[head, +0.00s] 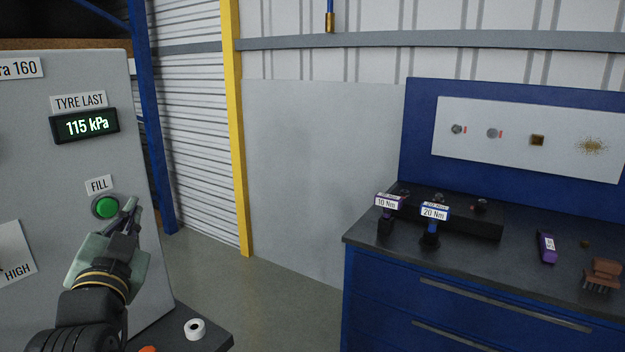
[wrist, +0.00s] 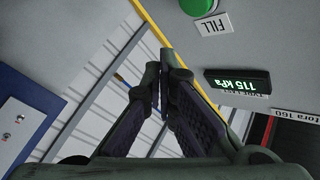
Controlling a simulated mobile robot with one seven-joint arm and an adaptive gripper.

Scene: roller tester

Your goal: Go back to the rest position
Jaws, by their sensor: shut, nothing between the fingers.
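My gripper (head: 130,207) is at the left in the head view, in front of the grey machine panel (head: 90,160) and just right of the green FILL button (head: 106,207). In the wrist view my gripper (wrist: 162,65) has its fingers together with nothing between them. The green button (wrist: 199,7) shows at the top edge there, apart from the fingertips. The TYRE LAST display (head: 85,126) is lit and reads 115 kPa. It also shows in the wrist view, upside down (wrist: 238,83).
A blue workbench (head: 375,275) stands at the right. On it are the 10 Nm tool (head: 387,212), the 20 Nm tool (head: 432,222), a purple item (head: 547,247) and a brown brush (head: 603,273). A white roll (head: 195,329) sits on a dark surface below the panel. Floor is clear between.

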